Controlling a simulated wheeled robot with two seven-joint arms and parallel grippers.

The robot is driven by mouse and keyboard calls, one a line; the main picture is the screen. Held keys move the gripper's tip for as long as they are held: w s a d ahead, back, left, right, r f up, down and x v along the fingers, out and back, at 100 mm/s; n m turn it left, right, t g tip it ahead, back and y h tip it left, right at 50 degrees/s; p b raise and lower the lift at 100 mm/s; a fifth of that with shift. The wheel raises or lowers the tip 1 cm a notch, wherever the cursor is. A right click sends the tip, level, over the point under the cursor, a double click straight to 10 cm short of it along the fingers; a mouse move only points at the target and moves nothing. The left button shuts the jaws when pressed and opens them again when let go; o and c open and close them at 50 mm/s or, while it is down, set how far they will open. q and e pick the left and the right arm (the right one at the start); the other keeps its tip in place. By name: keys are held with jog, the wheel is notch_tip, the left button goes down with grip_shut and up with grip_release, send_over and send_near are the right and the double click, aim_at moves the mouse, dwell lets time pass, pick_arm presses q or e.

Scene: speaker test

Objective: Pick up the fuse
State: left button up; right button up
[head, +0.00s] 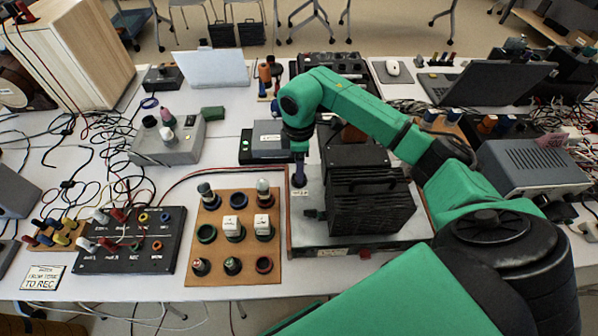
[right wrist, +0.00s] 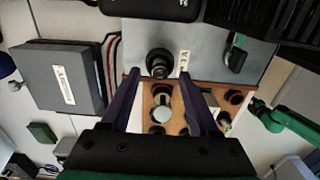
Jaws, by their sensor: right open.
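I cannot tell for sure which part is the fuse. Two upright capped cylinders that could be fuses stand on the brown socket board, a dark-topped one (head: 206,192) and a pale-topped one (head: 263,187). A pale round cap (right wrist: 163,113) on that board shows between my fingers in the right wrist view. My right gripper (head: 299,166) is open and empty, pointing down over the grey panel's left edge. A black round fitting (right wrist: 160,63) on that panel lies beyond the fingertips, beside a white label. My left gripper is not visible.
The brown board (head: 236,272) also holds rings and white blocks. A black connector box (head: 130,262) stands left of it. A black finned unit (head: 370,205) stands on the grey panel right of my gripper. A dark flat box (head: 268,140) lies behind. Cables clutter the left.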

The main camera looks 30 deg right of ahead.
notch_tip(320, 180, down, 2)
grip_shut()
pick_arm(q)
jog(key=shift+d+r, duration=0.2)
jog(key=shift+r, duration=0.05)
pick_arm(e)
jog(key=shift+r, duration=0.1)
